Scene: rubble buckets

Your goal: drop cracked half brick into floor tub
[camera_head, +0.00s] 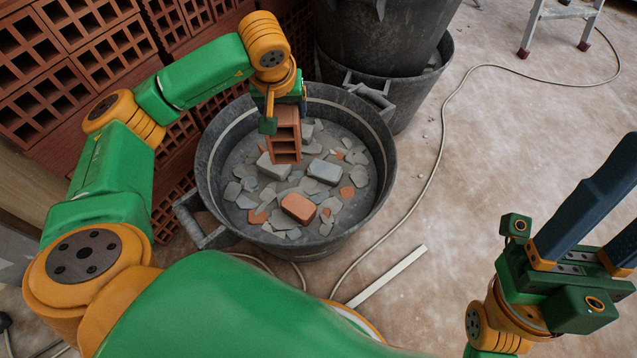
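The cracked half brick (286,146), an orange-red hollow piece with open cells, hangs below my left gripper (284,112). My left gripper looks shut on its upper end; the fingers are partly hidden by the wrist. The brick is over the floor tub (371,113), a round dark grey tub with a side handle, and seems to be above the rubble, though the exact gap is hard to tell. My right gripper (615,205) is at the right edge, its dark blue fingers apart and partly cut off by the frame. Nothing shows between them.
Grey and orange rubble, including a rounded orange piece (298,208), lies in the tub. Stacked dark buckets (385,50) stand behind it. Hollow bricks (60,70) are piled at the left. A cable (437,150) and a pale strip (388,275) lie on otherwise open floor.

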